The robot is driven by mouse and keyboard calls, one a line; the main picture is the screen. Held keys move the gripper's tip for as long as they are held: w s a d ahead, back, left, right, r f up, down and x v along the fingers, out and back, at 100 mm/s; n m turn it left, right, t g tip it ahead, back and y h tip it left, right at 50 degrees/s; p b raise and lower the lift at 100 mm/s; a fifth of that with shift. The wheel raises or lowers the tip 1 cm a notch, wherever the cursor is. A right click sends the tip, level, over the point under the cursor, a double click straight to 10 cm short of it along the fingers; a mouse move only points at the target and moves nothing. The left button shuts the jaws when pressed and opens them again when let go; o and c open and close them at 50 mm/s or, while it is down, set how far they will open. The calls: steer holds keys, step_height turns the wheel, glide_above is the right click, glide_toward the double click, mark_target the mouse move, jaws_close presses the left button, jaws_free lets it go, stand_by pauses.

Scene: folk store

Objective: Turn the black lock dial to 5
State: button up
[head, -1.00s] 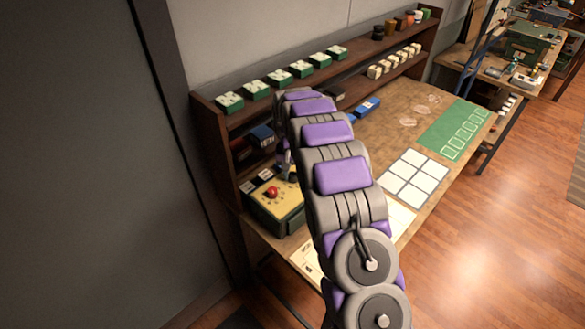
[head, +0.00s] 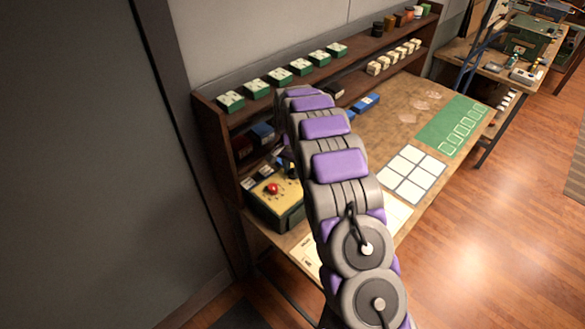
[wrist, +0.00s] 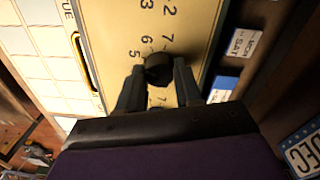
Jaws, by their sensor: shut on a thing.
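The black lock dial (wrist: 158,70) stands on a yellow plate (wrist: 172,22) printed with dark digits, in the wrist view. My gripper (wrist: 159,74) is shut on the dial, one finger on each side. A 5 and a 6 show to the upper left of the dial and a 7 just above it. Other digits lie farther up, and one is partly seen between the fingers. I cannot tell which digit the dial points to. In the head view the yellow-topped green box (head: 279,205) sits at the bench's near left end, and my arm hides most of my gripper.
A red knob (head: 272,188) stands on the box top. The wooden shelf (head: 215,125) rises close behind it, with several green-and-white boxes (head: 231,101) on top. Blue-and-white labels (wrist: 222,87) sit right of the plate in the wrist view. White cards (head: 412,172) lie on the bench to the right.

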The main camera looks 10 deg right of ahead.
mark_target(290, 170)
stand_by(0.3)
steer(key=o, duration=1)
steer(key=shift+a, duration=0.1)
steer(key=shift+o, duration=0.2)
step_height(290, 170, up, 17)
steer(key=p, duration=0.1)
steer(key=shift+w+a+r+p, duration=0.15)
steer(key=shift+w+a+p, duration=0.15)
steer(key=shift+w, duration=0.1)
